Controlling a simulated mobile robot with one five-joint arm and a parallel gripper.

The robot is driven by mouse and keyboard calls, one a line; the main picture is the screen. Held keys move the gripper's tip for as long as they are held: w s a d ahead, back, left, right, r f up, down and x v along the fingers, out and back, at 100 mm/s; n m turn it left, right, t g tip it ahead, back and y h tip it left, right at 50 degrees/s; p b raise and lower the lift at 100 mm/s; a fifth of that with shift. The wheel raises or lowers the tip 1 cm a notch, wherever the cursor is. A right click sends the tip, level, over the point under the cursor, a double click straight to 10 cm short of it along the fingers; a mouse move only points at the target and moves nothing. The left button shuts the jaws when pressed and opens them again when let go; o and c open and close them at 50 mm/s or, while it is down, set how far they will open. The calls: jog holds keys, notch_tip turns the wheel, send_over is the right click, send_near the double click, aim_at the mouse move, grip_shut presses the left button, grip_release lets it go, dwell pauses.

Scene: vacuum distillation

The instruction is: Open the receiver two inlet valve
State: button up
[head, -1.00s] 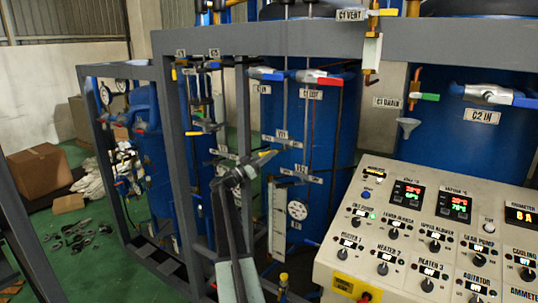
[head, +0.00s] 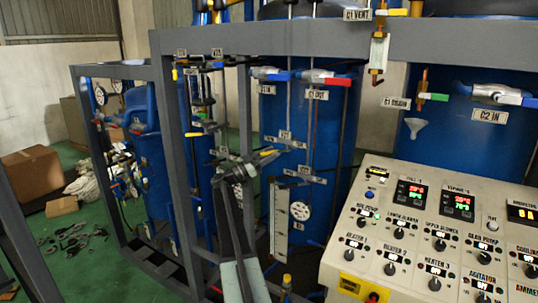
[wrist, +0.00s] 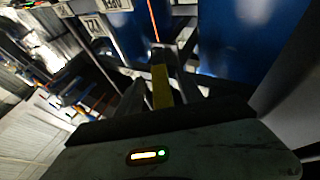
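My gripper (head: 268,156) is in front of the pipework at the middle of the head view, pointing right. In the wrist view its two grey fingers (wrist: 161,88) stand apart, with a yellow bar (wrist: 161,86) between them and gaps at both sides. The bar looks like a valve handle, but I cannot tell whether the fingers touch it. Small labels (head: 285,134) hang on the pipes just above and beside the gripper. They are too small to read, so I cannot tell which valve is the receiver two inlet.
Grey frame posts (head: 177,150) stand left of the gripper. A control panel (head: 440,235) fills the lower right. Red and blue valve handles (head: 325,78) are above. A round gauge (head: 300,210) is below right. A cardboard box (head: 33,172) sits on the green floor at left.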

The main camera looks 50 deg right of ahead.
jog(key=shift+w+a, duration=0.2)
jog(key=b+v, duration=0.3)
jog(key=v, duration=0.4)
jog(key=shift+a+f, duration=0.15)
jog(key=shift+a, duration=0.2)
jog(key=shift+w, duration=0.15)
